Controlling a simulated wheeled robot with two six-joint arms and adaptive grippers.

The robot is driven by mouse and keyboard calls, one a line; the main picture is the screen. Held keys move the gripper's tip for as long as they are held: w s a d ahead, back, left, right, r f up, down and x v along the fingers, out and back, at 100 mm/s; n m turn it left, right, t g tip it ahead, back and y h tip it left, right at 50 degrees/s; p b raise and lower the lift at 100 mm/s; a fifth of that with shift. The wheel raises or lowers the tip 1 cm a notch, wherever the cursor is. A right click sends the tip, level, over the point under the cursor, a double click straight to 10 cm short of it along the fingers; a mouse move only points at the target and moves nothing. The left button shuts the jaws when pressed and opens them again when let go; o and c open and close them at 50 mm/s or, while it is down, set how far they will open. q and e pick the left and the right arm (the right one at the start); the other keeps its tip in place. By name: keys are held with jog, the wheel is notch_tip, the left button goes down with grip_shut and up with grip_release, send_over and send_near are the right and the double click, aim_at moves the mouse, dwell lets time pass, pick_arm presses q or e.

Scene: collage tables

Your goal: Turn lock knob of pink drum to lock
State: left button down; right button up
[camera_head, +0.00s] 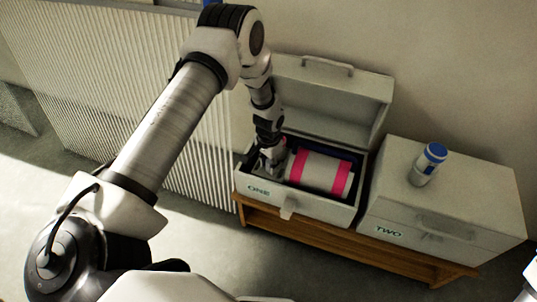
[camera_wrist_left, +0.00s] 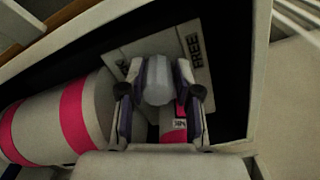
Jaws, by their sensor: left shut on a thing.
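The white drum with pink bands (camera_head: 318,171) lies on its side in the open case marked ONE (camera_head: 312,209). It also shows at the left in the left wrist view (camera_wrist_left: 50,122). A pale grey lock knob (camera_wrist_left: 158,80) stands at the drum's end, before a light plate marked FREE (camera_wrist_left: 196,50). A pink patch with a small dark label (camera_wrist_left: 179,123), too small to read, shows below the knob. My left gripper (camera_head: 268,160) reaches into the case's left end; in the wrist view its fingers (camera_wrist_left: 158,92) are shut on the knob from both sides. The knob's pointing direction is unclear.
Case ONE's raised lid (camera_head: 335,95) stands open behind the drum. A closed case marked TWO (camera_head: 385,205) stands to the right, with a blue-and-white bottle (camera_head: 427,165) on top. Both rest on a wooden bench (camera_head: 385,262). A ribbed radiator (camera_head: 100,60) stands to the left.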

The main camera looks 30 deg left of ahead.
aim_at(269, 161)
pick_arm(q)
jog(key=shift+m, duration=0.4)
jog(key=c, duration=0.9)
grip_release()
jog(key=shift+r, duration=0.1)
notch_tip(269, 161, up, 12)
jog(key=shift+f, duration=0.1)
